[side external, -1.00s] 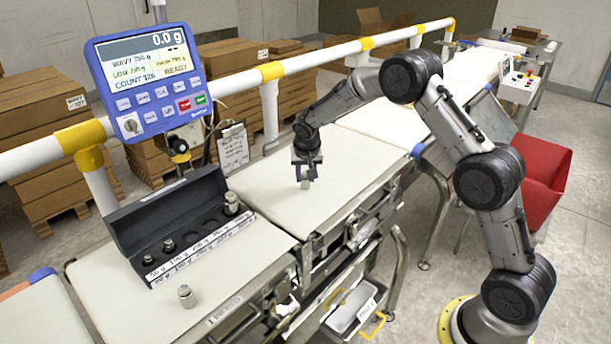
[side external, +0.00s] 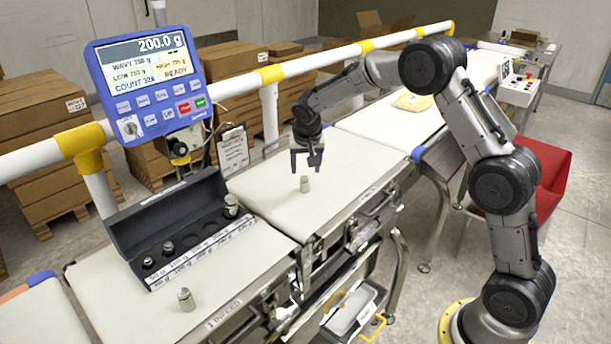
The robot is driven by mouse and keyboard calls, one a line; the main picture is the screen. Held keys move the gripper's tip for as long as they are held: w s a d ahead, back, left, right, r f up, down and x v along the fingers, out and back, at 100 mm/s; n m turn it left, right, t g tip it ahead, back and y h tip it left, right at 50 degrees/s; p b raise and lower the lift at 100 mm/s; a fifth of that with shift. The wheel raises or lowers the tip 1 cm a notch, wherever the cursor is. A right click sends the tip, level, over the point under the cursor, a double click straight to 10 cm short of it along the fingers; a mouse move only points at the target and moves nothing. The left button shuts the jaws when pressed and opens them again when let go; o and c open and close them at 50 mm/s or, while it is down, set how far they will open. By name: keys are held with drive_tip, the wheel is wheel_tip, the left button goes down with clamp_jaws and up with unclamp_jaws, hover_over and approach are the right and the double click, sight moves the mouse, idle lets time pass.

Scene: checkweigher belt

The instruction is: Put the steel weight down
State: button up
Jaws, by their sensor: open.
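A small steel weight (side external: 305,184) stands upright on the middle belt section (side external: 270,205). My gripper (side external: 307,164) is open and empty just above the weight, apart from it. The blue display unit (side external: 150,80) at the upper left reads 200.0 g. Another steel weight (side external: 186,299) stands on the infeed belt (side external: 240,262) at the front left.
A black weight case (side external: 165,218) with several weights lies open on the infeed belt. A white and yellow rail (side external: 230,88) runs behind the belts. A pale packet (side external: 412,101) lies on the far belt. A red bin (side external: 545,170) stands at the right.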

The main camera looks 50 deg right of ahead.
drive_tip(key=s+a+r+n+t+y, duration=0.15)
drive_tip(key=s+a+r, duration=0.25)
drive_tip(key=s+r, duration=0.5)
drive_tip(key=s+a+r+n, duration=0.3)
drive_tip(key=s+r, duration=0.4)
drive_tip(key=s, duration=0.4)
drive_tip(key=s+a+f+n+y, duration=0.1)
drive_tip(key=s+a+n, duration=0.1)
drive_tip(key=s, duration=0.6)
drive_tip(key=s+a+f+n+y, duration=0.1)
drive_tip(key=s+a+f+n, duration=0.1)
drive_tip(key=s, duration=0.7)
drive_tip(key=shift+s+a+f+t, duration=0.25)
drive_tip(key=shift+a+t, duration=0.05)
drive_tip(key=shift+t, duration=0.05)
